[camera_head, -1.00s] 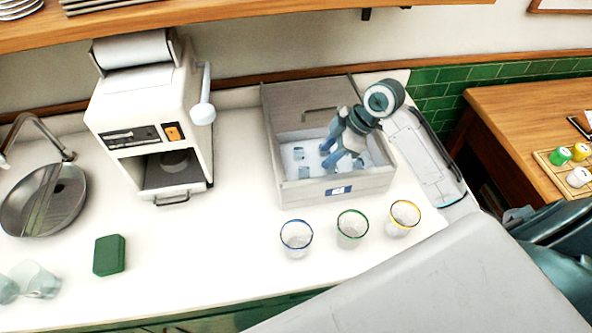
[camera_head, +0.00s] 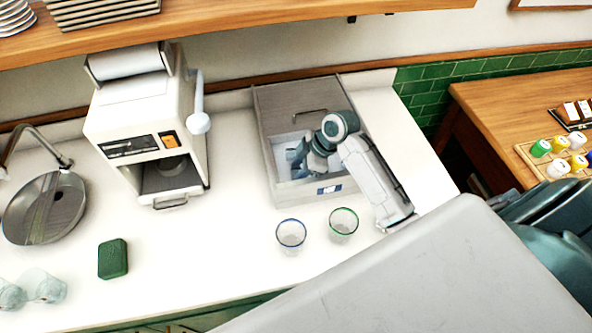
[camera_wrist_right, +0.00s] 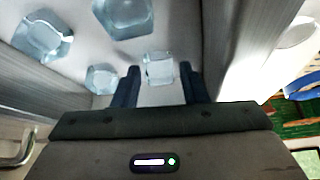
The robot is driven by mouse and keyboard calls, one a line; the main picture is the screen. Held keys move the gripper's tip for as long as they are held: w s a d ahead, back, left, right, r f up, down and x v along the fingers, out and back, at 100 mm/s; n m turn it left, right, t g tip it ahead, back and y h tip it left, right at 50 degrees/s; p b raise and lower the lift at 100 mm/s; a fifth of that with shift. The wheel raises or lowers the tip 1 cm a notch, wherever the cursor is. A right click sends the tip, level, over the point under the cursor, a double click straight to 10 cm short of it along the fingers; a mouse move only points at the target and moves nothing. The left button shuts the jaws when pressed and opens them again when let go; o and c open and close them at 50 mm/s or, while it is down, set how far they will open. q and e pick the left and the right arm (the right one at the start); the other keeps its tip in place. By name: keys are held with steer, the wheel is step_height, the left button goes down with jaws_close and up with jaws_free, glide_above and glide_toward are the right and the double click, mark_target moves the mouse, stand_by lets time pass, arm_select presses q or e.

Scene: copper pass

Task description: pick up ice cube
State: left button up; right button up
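Clear, pale blue ice cubes lie in a grey ice bin (camera_head: 352,181) on the counter; in the head view my arm hides most of them. My right gripper (camera_head: 303,160) reaches down inside the bin. In the right wrist view its two dark fingers (camera_wrist_right: 158,84) are apart, with one ice cube (camera_wrist_right: 158,69) between and just beyond their tips. I cannot tell whether they touch it. Other cubes lie to the left, one large (camera_wrist_right: 123,15), one at the far left (camera_wrist_right: 43,37) and one small (camera_wrist_right: 102,78). My left gripper is not in view.
A blue-rimmed glass (camera_head: 291,237) and a green-rimmed glass (camera_head: 343,225) stand in front of the bin. A white machine (camera_head: 130,112) stands to the left. A green block (camera_head: 113,259) and a round sink (camera_head: 44,208) are further left. The bin walls surround the gripper closely.

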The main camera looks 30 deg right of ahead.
steer(key=shift+d, duration=0.1)
steer(key=c, duration=0.7)
steer(key=shift+c, duration=0.2)
